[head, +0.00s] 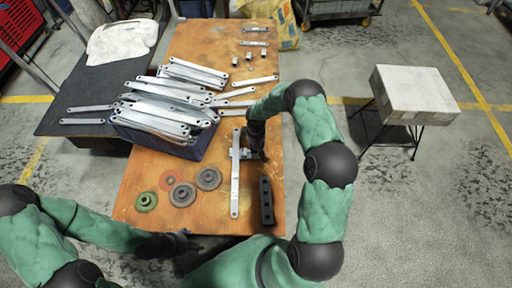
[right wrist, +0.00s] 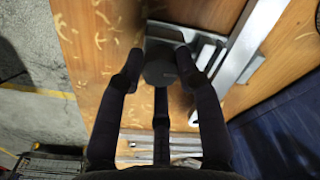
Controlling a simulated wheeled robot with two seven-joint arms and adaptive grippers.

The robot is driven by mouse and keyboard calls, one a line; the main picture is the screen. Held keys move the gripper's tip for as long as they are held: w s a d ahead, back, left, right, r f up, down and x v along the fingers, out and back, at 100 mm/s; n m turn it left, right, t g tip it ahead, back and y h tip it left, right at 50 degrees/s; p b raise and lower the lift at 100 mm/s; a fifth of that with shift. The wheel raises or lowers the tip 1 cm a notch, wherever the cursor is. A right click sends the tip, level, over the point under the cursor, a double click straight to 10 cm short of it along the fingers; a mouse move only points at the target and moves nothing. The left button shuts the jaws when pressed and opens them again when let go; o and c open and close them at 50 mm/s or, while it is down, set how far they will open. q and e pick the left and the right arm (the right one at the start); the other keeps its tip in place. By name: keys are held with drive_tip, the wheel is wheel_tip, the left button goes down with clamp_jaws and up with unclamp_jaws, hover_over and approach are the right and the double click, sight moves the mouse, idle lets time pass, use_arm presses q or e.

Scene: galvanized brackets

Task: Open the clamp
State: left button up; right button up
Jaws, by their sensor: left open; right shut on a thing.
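The clamp (head: 235,190) seems to be the long silver metal bar lying lengthwise on the wooden table, with a short side piece near its middle. My right gripper (head: 254,148) is at that side piece, just right of the bar. In the right wrist view its fingers (right wrist: 158,68) are closed around a dark grey block-like part (right wrist: 160,40), with silver metal (right wrist: 238,55) beside it. Whether this block belongs to the clamp is hard to tell. My left gripper (head: 172,245) is dark and low over the table's front edge, away from the clamp; its fingers are hard to make out.
A blue crate (head: 180,149) heaped with galvanized brackets stands left of the clamp. Two dark discs, a green disc (head: 147,201) and a small reddish ring lie at front left. A black bar with holes (head: 266,200) lies close right of the clamp. More metal pieces lie at the back.

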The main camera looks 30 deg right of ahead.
drive_tip(key=n, duration=0.3)
drive_tip(key=shift+p, duration=0.3)
drive_tip(key=n, duration=0.4)
drive_tip(key=shift+n+p, duration=0.4)
drive_tip(key=n+p, duration=0.1)
drive_tip(key=n, duration=0.6)
drive_tip(key=o, duration=0.7)
drive_tip(key=shift+n, duration=0.4)
drive_tip(key=o, duration=0.3)
drive_tip(key=shift+r, duration=0.1)
